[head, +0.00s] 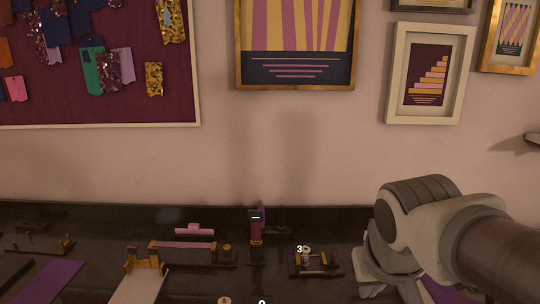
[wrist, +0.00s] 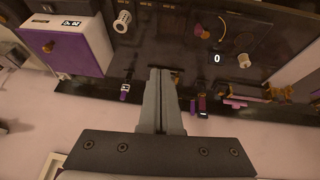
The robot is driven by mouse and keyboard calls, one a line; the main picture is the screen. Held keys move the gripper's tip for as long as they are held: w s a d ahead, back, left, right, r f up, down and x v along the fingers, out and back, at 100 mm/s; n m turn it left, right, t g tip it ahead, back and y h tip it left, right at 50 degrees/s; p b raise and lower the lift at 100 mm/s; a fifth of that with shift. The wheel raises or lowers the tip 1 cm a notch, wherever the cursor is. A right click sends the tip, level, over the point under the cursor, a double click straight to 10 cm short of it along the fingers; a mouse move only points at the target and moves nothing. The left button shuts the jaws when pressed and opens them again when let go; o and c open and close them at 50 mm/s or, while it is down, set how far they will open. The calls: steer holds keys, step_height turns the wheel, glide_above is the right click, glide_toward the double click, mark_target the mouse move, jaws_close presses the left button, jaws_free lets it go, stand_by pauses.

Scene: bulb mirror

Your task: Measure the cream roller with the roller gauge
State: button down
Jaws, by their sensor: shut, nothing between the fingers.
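My gripper (wrist: 160,72) is shut and empty in the wrist view, its two fingers pressed together. A small cream cylinder (wrist: 244,61) stands on the dark surface beside a panel showing "0" (wrist: 217,58). A larger whitish cylinder with dark holes (wrist: 122,22) stands at the upper left. I cannot tell which of them is the cream roller. A purple upright device with a small display (head: 256,225) stands at mid-counter in the head view; it also shows in the wrist view (wrist: 202,104). I cannot tell whether it is the roller gauge. My gripper touches none of these.
A small brass-and-dark fixture (head: 313,262) sits right of the purple device. A purple-fronted box with a display (wrist: 85,48) stands at the wrist view's left. The wall closes off the counter's back.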

steer(key=s+a+y, duration=0.1)
steer(key=s, duration=0.5)
steer(key=shift+a+f, duration=0.2)
steer(key=shift+f, duration=0.05)
steer(key=shift+s+a, duration=0.1)
steer(key=shift+a, duration=0.05)
stand_by(0.8)
